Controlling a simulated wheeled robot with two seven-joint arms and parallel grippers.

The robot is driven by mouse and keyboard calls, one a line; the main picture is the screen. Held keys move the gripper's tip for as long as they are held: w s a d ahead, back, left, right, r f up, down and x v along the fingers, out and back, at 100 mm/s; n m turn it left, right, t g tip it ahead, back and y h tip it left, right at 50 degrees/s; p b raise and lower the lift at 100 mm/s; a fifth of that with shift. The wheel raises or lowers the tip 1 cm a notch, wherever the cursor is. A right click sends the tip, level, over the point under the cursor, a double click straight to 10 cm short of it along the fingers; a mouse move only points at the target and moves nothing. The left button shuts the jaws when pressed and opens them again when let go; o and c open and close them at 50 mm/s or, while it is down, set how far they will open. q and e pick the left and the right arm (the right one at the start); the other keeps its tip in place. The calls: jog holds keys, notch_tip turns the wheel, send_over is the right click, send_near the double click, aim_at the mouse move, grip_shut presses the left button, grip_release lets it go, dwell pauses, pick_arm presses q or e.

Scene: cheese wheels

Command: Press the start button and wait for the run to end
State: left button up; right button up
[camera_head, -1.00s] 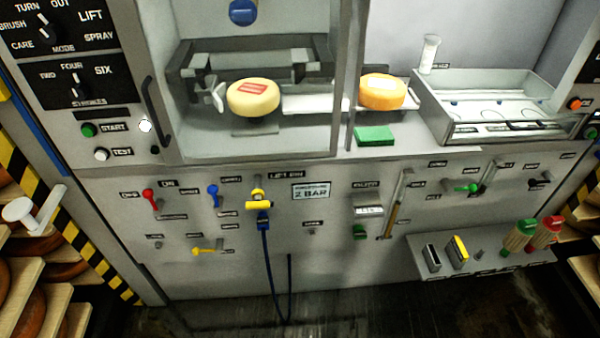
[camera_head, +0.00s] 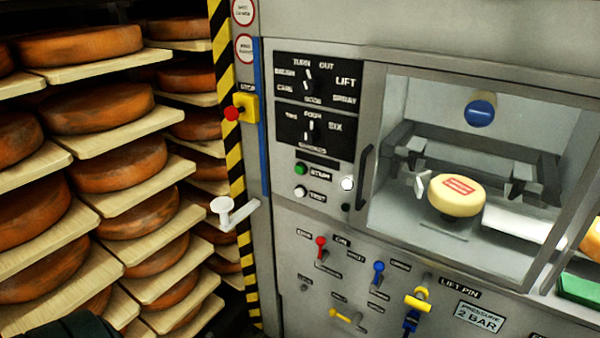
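The green START button (camera_head: 300,169) is on the machine's front panel, left of its label. A white round lamp (camera_head: 347,183) sits to the right of the label, and the white TEST button (camera_head: 300,191) is just below. Behind the machine's window, a pale yellow cheese wheel (camera_head: 456,199) with a red label sits in the chamber beside white arms. A blue-faced round part (camera_head: 480,111) hangs above it. Neither of my grippers shows; only a dark shape, too cut off to name, is at the bottom left edge.
Shelves with brown cheese wheels (camera_head: 120,165) on boards fill the left. A red stop button (camera_head: 232,113) on a yellow box is at the striped post (camera_head: 228,60). A white knob on a bracket (camera_head: 222,206) juts out near it. Levers (camera_head: 321,242) line the lower panel.

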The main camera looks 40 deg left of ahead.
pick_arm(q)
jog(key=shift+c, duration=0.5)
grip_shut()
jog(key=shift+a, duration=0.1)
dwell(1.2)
